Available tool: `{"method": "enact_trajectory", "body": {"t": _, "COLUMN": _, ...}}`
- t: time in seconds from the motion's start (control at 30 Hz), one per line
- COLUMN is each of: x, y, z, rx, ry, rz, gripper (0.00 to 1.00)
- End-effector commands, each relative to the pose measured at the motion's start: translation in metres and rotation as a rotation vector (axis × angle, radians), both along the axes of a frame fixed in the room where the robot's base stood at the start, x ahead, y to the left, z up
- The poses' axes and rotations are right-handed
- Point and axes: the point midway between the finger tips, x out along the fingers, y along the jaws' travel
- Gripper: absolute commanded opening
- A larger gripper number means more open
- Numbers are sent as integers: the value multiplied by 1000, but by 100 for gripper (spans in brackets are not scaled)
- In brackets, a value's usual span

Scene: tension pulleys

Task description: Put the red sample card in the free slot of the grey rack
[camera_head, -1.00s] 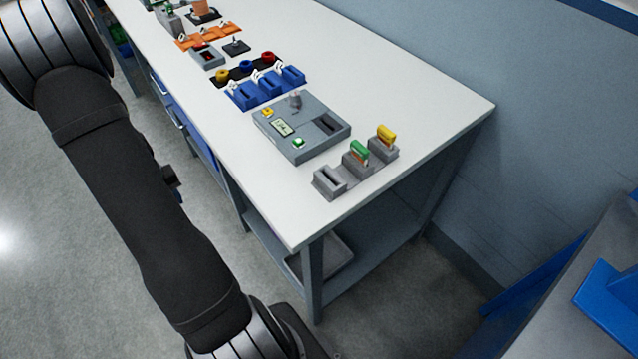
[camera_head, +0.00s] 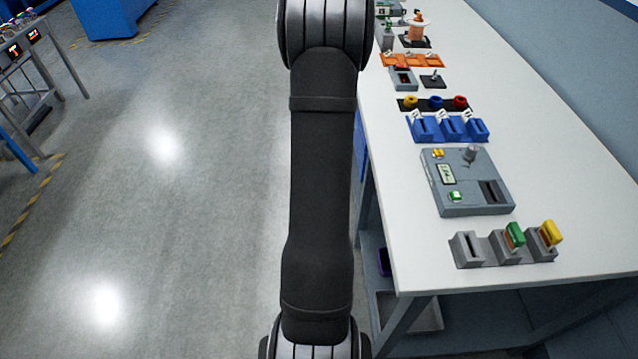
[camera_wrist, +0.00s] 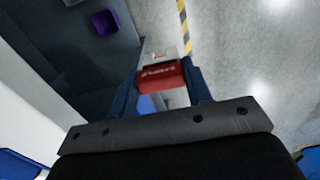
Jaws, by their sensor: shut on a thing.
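The red sample card (camera_wrist: 161,76) shows in the wrist view, held between the two fingers of my gripper (camera_wrist: 162,84), which is shut on it. The floor and a dark bench shelf lie behind it. The head view does not show my gripper or the card. The grey rack (camera_head: 505,250) stands near the front edge of the white table in the head view. Its left slot (camera_head: 467,244) is empty. Its middle slot holds a green card (camera_head: 515,236) and its right slot a yellow card (camera_head: 550,233).
A grey device (camera_head: 466,182) with a dark slot, a green button and a knob sits behind the rack. Blue slotted blocks (camera_head: 449,129) stand farther back. Bare table (camera_head: 590,210) lies right of the rack. A purple bin (camera_wrist: 103,22) shows in the wrist view.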

Motion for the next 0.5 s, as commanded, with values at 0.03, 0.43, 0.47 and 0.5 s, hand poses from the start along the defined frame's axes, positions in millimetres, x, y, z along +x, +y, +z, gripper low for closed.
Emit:
{"method": "enact_trajectory", "body": {"t": 0.03, "x": 11, "y": -16, "z": 21, "rx": -1, "ry": -9, "rz": -16, "gripper": 23}}
{"method": "enact_trajectory", "body": {"t": 0.43, "x": 37, "y": -114, "z": 158, "rx": -1, "ry": -5, "rz": -163, "gripper": 23}}
{"method": "enact_trajectory", "body": {"t": 0.47, "x": 35, "y": -122, "z": 166, "rx": -1, "ry": -5, "rz": -182, "gripper": 23}}
{"method": "enact_trajectory", "body": {"t": 0.5, "x": 30, "y": -132, "z": 174, "rx": -1, "ry": -3, "rz": -210, "gripper": 23}}
